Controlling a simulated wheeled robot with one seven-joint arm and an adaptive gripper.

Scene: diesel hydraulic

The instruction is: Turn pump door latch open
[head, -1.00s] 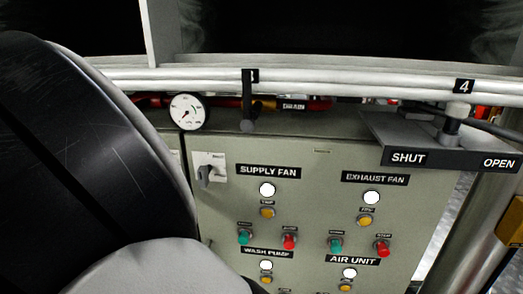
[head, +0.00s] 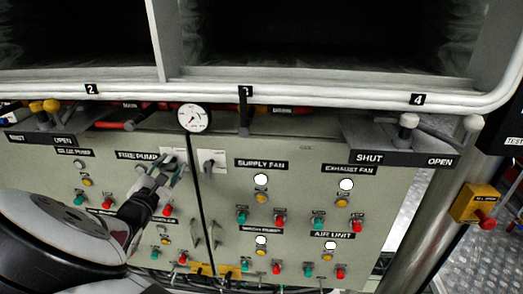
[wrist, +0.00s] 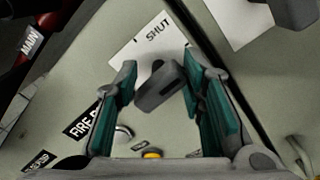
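The pump door latch (wrist: 158,88) is a dark grey handle on a white plate (wrist: 143,42) marked SHUT, beside the FIRE PUMP label. In the wrist view the handle sits tilted between the green-padded fingers of my gripper (wrist: 160,64). The fingers stand apart, with a gap on the left side and a smaller one on the right. In the head view my gripper (head: 168,172) is at the upper right corner of the left cabinet door (head: 50,172) and hides most of the latch. The white plate (head: 170,155) shows just behind it.
A second grey latch (head: 208,165) is on the right cabinet door (head: 290,200), across a dark seam. Buttons and lamps cover both doors. A pressure gauge (head: 193,117) and valve levers are above. A yellow box (head: 475,203) is at the far right.

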